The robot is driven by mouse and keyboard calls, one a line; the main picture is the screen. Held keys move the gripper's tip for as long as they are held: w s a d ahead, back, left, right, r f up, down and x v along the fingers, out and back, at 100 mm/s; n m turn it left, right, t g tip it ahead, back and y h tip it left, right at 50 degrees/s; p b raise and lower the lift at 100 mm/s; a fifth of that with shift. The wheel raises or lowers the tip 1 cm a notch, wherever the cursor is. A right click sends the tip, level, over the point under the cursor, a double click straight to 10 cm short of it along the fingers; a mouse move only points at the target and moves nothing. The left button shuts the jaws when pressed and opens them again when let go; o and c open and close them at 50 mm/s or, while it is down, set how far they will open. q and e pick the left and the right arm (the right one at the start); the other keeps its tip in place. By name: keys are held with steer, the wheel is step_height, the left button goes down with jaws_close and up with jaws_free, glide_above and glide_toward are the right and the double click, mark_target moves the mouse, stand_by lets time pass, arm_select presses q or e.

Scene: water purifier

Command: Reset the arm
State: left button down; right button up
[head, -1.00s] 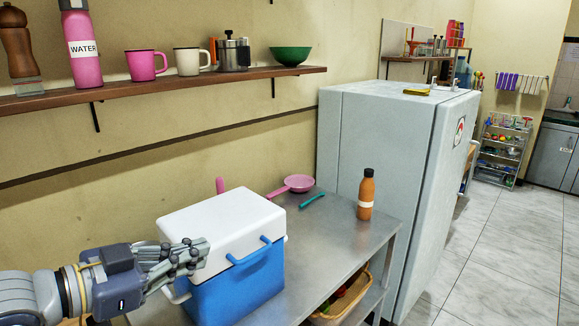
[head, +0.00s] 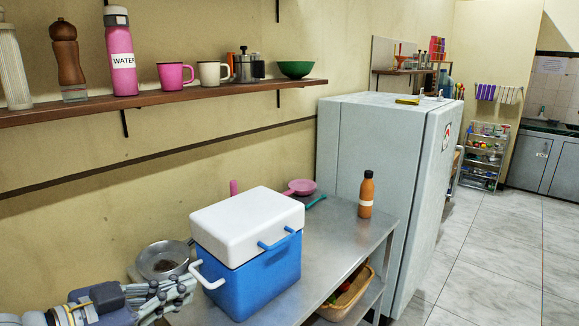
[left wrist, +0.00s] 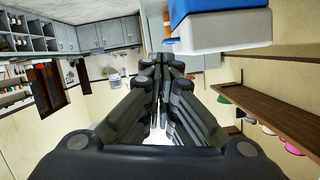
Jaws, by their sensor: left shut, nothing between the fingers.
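My left gripper (head: 190,288) comes in from the lower left in the head view, shut and empty. It is just left of the blue and white cooler box (head: 262,280), near its white side handle; I cannot tell whether they touch. In the left wrist view the gripper's fingers (left wrist: 160,62) meet at the tips with nothing held, and the cooler box (left wrist: 222,32) shows at the upper right. My right gripper is not in view.
The cooler stands on a metal table (head: 345,232) with a pan (head: 163,262), a pink pan (head: 299,186) and an orange bottle (head: 366,195). A fridge (head: 365,150) stands to the right. A wall shelf (head: 180,97) holds a water bottle (head: 121,55) and mugs. Tiled floor lies open at right.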

arm_select(q)
steer(key=s+a+f+n+g+y, duration=0.1)
steer(key=s+f+n+g+y, duration=0.3)
steer(key=f, duration=0.9)
steer(key=s+a+f+n+y, duration=0.1)
steer(key=s+f+n+y, duration=0.15)
steer(key=s+f, duration=0.8)
steer(key=s+f+n+g+y, duration=0.2)
steer(key=s+f+g, duration=0.2)
steer(key=s+f, duration=0.5)
step_height(320, 180, down, 27)
steer(key=g, duration=0.1)
steer(key=s+a+f+g, duration=0.1)
steer(key=s+a+f, duration=0.2)
steer(key=s+f, duration=1.3)
steer(key=shift+s+a+m+g, duration=0.2)
steer(key=shift+s+m+g, duration=0.1)
steer(key=shift+m, duration=0.05)
